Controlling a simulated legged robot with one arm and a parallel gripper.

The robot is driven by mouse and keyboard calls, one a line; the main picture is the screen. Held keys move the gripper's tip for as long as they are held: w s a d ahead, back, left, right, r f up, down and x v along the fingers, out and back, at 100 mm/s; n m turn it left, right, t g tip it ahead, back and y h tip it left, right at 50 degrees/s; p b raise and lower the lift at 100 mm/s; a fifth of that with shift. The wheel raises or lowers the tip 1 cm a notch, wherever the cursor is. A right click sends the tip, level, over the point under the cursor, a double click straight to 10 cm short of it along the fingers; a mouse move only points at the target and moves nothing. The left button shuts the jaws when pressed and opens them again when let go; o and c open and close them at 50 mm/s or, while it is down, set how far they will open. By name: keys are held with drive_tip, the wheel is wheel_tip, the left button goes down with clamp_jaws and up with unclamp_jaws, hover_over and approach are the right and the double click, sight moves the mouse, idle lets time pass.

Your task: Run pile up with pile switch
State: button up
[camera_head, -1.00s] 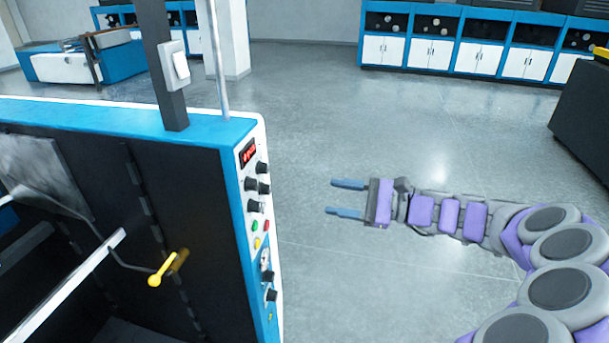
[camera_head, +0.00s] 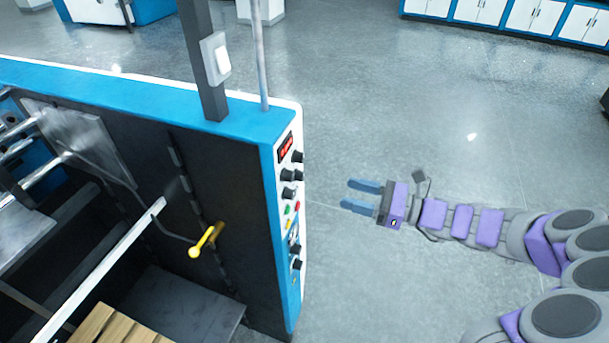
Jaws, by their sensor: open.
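A white rocker switch (camera_head: 222,60) sits on a grey plate on the dark post above the blue machine. I cannot tell whether it is the pile switch. A control panel (camera_head: 291,200) with a red display, black knobs and small coloured buttons is on the machine's right end. A wooden slatted stack (camera_head: 115,325), perhaps a pallet, shows low inside the machine, cut off by the bottom edge. My gripper (camera_head: 362,195) is open and empty. Its two blue fingers point left toward the control panel, apart from it and below the rocker switch in the picture.
The blue machine frame (camera_head: 200,118) fills the left side. A thin metal rod (camera_head: 261,55) rises beside the post. A yellow-handled lever (camera_head: 203,240) sticks out inside. Open grey floor (camera_head: 430,110) lies right of the machine, with white cabinets (camera_head: 480,12) at the back.

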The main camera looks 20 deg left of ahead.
sight(293, 178)
drive_tip(key=a, duration=0.9)
drive_tip(key=w+a+p, duration=0.1)
drive_tip(key=a, duration=0.4)
drive_tip(key=shift+w+f, duration=0.1)
drive_tip(key=c, duration=1)
drive_tip(key=shift+d, duration=0.1)
clamp_jaws()
